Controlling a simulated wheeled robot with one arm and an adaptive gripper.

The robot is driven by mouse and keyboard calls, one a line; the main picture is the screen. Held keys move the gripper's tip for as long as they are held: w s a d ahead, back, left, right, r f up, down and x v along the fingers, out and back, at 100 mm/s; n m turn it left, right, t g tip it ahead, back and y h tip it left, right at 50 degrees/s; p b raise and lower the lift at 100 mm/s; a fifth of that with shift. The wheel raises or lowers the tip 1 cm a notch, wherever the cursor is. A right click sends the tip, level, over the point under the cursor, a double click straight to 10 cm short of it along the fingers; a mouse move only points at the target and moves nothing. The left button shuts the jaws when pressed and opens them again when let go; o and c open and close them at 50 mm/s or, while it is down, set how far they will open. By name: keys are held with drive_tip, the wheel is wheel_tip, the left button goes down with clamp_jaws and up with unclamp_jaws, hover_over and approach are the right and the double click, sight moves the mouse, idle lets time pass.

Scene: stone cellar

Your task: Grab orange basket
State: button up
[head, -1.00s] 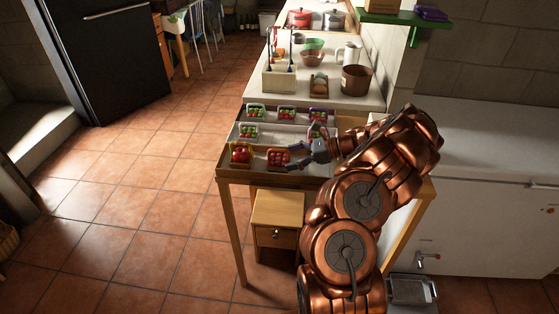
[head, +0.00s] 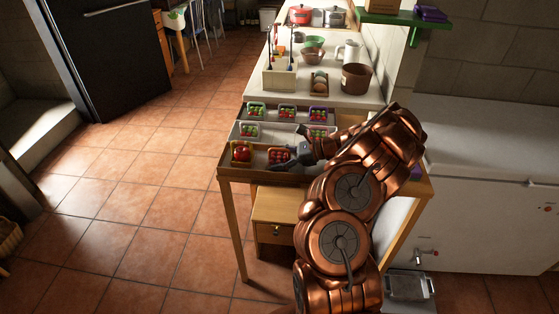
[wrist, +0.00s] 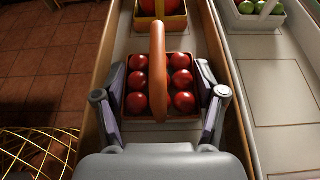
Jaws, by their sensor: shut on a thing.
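The orange basket (wrist: 158,45) has a tall arched handle and holds several round red fruits in rows. It sits in the front row of the stepped stand, right of a basket with a larger red item. In the wrist view my gripper (wrist: 160,78) has one finger along each side of the basket and is shut on it. In the head view the basket (head: 278,155) is partly covered by my gripper (head: 283,163). I cannot tell whether its bottom touches the stand.
A yellow-orange basket (wrist: 172,22) with a large red item stands just beyond. A white basket (wrist: 253,20) with green fruit stands in the row to the right. Raised wooden edges (wrist: 232,70) flank the row. The tiled floor (head: 150,190) left is open.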

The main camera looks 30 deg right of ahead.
drive_tip(key=shift+c, duration=0.7)
drive_tip(key=shift+r, duration=0.15)
